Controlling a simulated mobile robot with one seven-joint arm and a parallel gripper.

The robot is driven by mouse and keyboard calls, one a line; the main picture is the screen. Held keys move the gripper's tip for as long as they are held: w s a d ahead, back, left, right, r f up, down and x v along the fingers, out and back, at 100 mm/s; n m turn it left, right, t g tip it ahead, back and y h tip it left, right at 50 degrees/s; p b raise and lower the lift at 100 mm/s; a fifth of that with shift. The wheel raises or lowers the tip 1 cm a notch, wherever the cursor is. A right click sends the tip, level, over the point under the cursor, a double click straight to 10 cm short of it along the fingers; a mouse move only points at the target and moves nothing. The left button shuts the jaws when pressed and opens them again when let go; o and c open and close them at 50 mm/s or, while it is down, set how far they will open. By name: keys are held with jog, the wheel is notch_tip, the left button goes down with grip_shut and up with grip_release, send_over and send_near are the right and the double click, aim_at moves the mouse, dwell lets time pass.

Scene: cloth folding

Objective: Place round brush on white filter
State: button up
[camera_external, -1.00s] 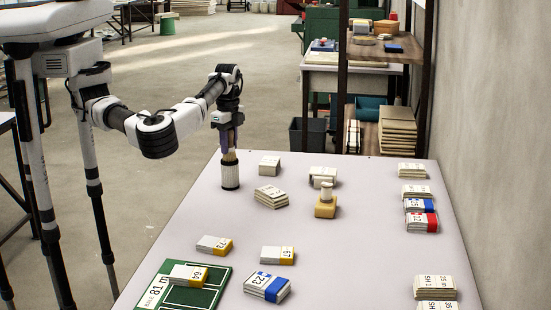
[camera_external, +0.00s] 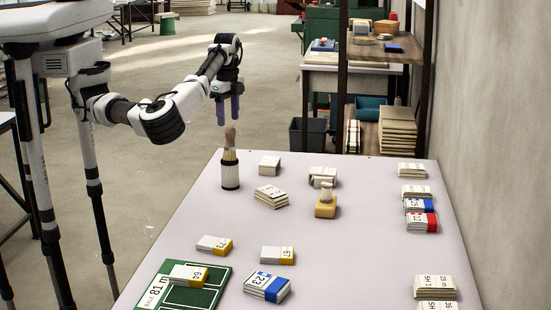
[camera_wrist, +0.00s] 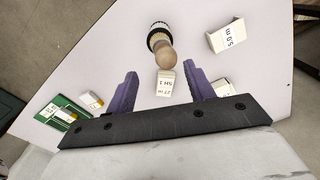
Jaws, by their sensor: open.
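The white filter (camera_external: 230,177), an upright cylinder with black bands at its ends, stands near the table's far left corner. The round brush (camera_external: 230,145) stands upright on top of it, bristles down and brown handle up; I cannot tell whether the bristles rest on its rim or reach inside. In the wrist view the brush's round handle end (camera_wrist: 165,57) shows ahead of the fingertips, partly hiding the filter (camera_wrist: 157,30). My gripper (camera_external: 228,122) is open and empty, just above the handle; its purple fingers (camera_wrist: 160,68) are apart.
The table (camera_external: 330,240) holds several labelled cloth stacks. A stack (camera_external: 271,197) and a yellowish block with a pale knob (camera_external: 326,208) lie right of the filter. A green board (camera_external: 205,296) is at the front left.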

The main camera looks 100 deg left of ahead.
jog(key=shift+r, duration=1.7)
